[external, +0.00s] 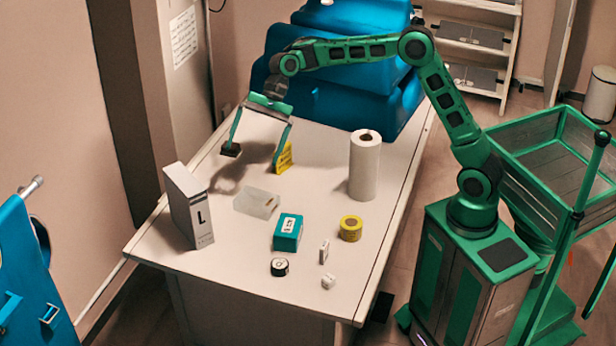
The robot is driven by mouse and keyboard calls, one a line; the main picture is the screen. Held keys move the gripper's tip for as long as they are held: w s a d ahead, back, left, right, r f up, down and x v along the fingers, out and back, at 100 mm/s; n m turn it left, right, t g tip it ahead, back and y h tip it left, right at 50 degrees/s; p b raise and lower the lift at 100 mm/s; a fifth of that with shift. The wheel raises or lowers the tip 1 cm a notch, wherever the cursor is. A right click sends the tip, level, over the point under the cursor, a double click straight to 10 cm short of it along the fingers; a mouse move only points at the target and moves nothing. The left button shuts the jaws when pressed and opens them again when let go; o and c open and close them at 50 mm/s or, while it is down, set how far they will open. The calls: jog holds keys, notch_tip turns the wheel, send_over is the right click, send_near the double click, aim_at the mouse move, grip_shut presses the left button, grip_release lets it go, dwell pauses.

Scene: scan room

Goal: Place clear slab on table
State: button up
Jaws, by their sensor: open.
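The clear slab (257,203) is a pale, translucent block. It lies flat on the white table (330,247), near its middle, between the white box marked L and the teal box. My gripper (260,150) is open, with its two green fingers spread wide and pointing down. It is above the far part of the table, beyond the slab and apart from it. Nothing shows held between the fingers. The left finger ends near a small dark block (230,149), and the right finger ends near a yellow sign-like piece (284,157); I cannot tell whether they touch.
A white box marked L (188,205) stands left of the slab. A teal box (287,232), yellow tape roll (350,228), dark round tin (279,267) and small white pieces (323,251) lie to the right and front. A paper roll (364,166) stands upright. Blue seating (335,90) is behind.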

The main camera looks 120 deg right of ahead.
jog(key=s+d+r+m+y, duration=0.1)
jog(key=s+d+r+m, duration=0.2)
jog(key=s+d+m, duration=0.15)
send_near(257, 197)
jog(key=shift+m, duration=0.35)
jog(key=x, duration=1.1)
jog(key=shift+r, duration=0.1)
jog(key=c, duration=1.3)
